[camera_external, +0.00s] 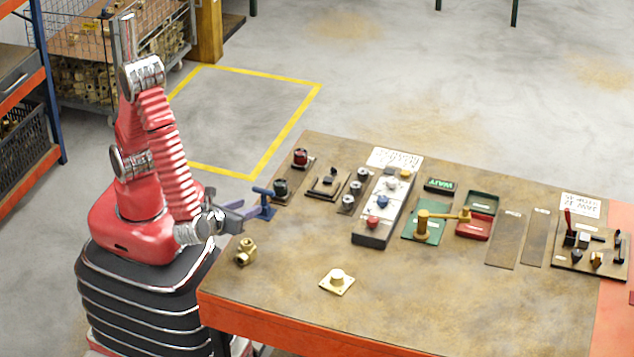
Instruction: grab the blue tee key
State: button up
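The blue tee key (264,204) stands upright at the left edge of the workbench, with its crossbar on top. My gripper (251,207) reaches in from the left at a low height, its fingertips right beside the key's stem. The two grey-blue fingers look spread apart with a gap between them. I cannot tell whether either finger touches the stem.
The workbench (300,262) holds a brass fitting (246,251) near my wrist and a brass knob on a plate (337,281) in front. A grey button panel (372,238) lies farther right. The front middle is mostly clear.

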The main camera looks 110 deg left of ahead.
aim_at(263, 200)
jog(key=shift+x, duration=2.3)
jog(key=shift+x, duration=2.8)
jog(key=shift+c, duration=0.4)
grip_shut()
